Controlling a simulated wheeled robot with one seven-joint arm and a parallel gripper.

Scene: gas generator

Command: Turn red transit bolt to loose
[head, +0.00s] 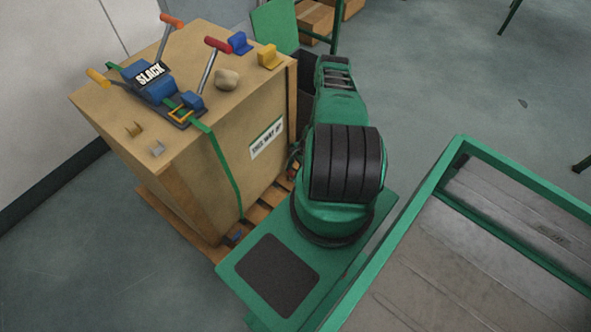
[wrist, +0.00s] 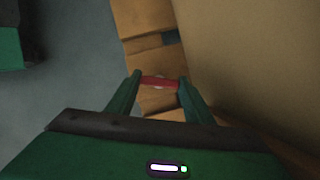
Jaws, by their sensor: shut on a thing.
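The red transit bolt (wrist: 160,82) shows in the wrist view as a short red bar low beside the crate, over the wooden pallet. My gripper (wrist: 159,84) has its two green fingers on either end of the red bar and is shut on it. In the head view a small bit of red (head: 291,172) shows low at the crate's right side, beside my green arm. My arm hides most of the bolt and the gripper there. I cannot tell the bolt's turn position.
The large crate (head: 185,180) stands on a wooden pallet (head: 268,205) left of my arm. Its top carries a SLACK strap ratchet (head: 160,88), a red-handled lever (head: 214,52), orange-handled levers and a stone (head: 227,80). A green-framed table (head: 480,240) stands at right; floor beyond is open.

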